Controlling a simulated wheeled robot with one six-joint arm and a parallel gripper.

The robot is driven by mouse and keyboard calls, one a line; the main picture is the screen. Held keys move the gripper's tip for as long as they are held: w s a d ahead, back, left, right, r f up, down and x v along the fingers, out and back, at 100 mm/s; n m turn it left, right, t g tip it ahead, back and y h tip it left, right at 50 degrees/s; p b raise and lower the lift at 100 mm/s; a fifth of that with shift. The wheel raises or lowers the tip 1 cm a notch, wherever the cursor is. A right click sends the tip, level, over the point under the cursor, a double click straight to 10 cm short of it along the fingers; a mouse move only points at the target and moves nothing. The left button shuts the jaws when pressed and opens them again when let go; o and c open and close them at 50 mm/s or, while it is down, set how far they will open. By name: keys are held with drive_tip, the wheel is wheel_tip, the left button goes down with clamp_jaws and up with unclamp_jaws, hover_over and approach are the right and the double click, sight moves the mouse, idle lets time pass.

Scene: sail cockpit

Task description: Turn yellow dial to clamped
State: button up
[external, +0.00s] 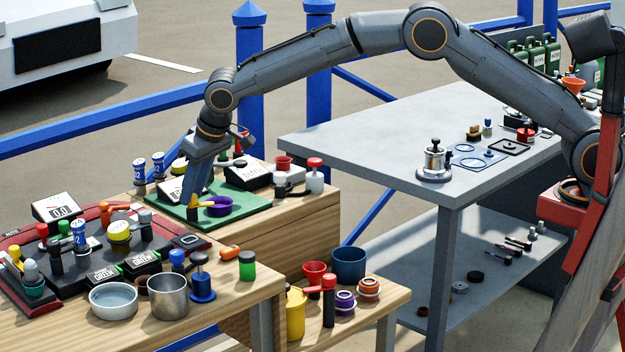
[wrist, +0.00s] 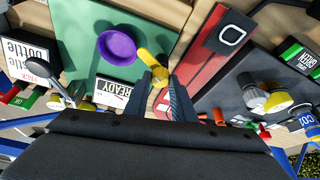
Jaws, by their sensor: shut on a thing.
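The yellow dial (wrist: 153,65) shows in the wrist view as a small yellow lever-like piece beside a purple round cup (wrist: 117,45). Both are on a green board (wrist: 80,30). In the external view the yellow piece (external: 200,202) sits just left of the purple cup (external: 220,206). My gripper (wrist: 161,76) points down over the board and is shut on the yellow piece, its fingers on either side. The external view shows my gripper (external: 193,207) low at the board. The fingers partly hide the dial, and no clamped mark can be read.
A black panel (external: 90,272) on a red base, with knobs and several boxes, stands at the front left. A red-capped bottle (external: 314,178) stands right of the board.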

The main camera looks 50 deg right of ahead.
drive_tip(key=n+y+b, duration=0.1)
drive_tip(key=n, duration=0.1)
drive_tip(key=n+y+b, duration=0.1)
drive_tip(key=n, duration=0.2)
drive_tip(key=shift+w+d+g, duration=0.1)
drive_tip(key=shift+d+g, duration=0.05)
drive_tip(key=shift+g, duration=0.25)
drive_tip(key=shift+n, duration=0.4)
drive_tip(key=o, duration=1)
drive_tip(key=shift+r, duration=0.15)
drive_tip(key=b+v, duration=0.1)
drive_tip(key=v, duration=0.6)
drive_tip(key=shift+d+r+b, duration=0.1)
drive_tip(key=shift+r+b, duration=0.15)
drive_tip(key=shift+b, duration=0.05)
